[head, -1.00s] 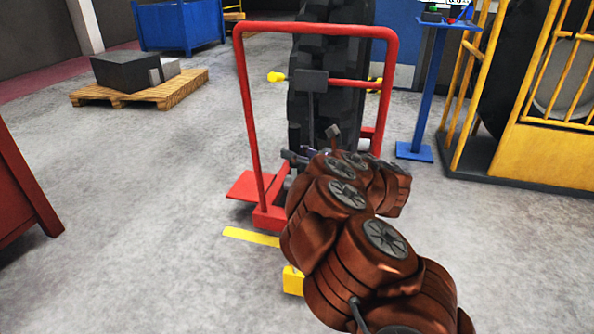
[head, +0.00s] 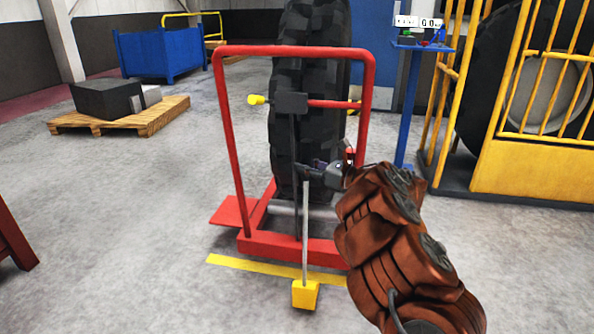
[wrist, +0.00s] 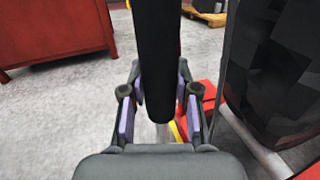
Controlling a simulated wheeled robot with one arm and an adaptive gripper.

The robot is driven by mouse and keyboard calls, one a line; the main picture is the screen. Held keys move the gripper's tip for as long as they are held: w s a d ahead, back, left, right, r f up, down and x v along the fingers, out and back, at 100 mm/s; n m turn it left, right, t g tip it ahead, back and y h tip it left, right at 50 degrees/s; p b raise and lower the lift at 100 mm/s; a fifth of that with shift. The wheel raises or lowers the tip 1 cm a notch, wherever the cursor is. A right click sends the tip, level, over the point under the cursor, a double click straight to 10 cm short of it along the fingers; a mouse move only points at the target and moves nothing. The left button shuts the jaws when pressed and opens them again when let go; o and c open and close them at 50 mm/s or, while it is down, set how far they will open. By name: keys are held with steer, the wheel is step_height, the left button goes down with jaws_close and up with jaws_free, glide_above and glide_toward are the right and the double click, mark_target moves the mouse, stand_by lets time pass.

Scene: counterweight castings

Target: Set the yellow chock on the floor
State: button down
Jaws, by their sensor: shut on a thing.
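The yellow chock (head: 305,295) is a small block at the lower end of a thin grey rod, in front of the red stand in the head view. The rod rises almost upright to my gripper (head: 314,174). In the wrist view my gripper (wrist: 161,85) has its purple-padded fingers on either side of a black bar (wrist: 157,50), which seems to be the rod's handle. The chock is very low, just on the near side of the yellow floor strip (head: 255,267). I cannot tell whether it touches the floor. The wrist view does not clearly show the chock.
A red frame stand (head: 367,130) holds a large black tyre (head: 310,80) just behind the chock. A blue post (head: 408,105) and a yellow cage (head: 545,165) stand right. A pallet (head: 160,115) lies back left. The floor left of the strip is clear.

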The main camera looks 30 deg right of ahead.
steer(key=shift+w+d+b, duration=0.2)
steer(key=shift+d, duration=0.95)
steer(key=shift+w+d+b, duration=0.2)
steer(key=shift+d, duration=0.9)
steer(key=shift+f+b, duration=0.75)
steer(key=shift+f, duration=1.15)
steer(key=c, duration=0.9)
jaws_free()
steer(key=shift+o, duration=0.2)
steer(key=shift+f, duration=0.1)
steer(key=p+v, duration=0.2)
steer(key=v, duration=1)
steer(key=shift+p, duration=0.4)
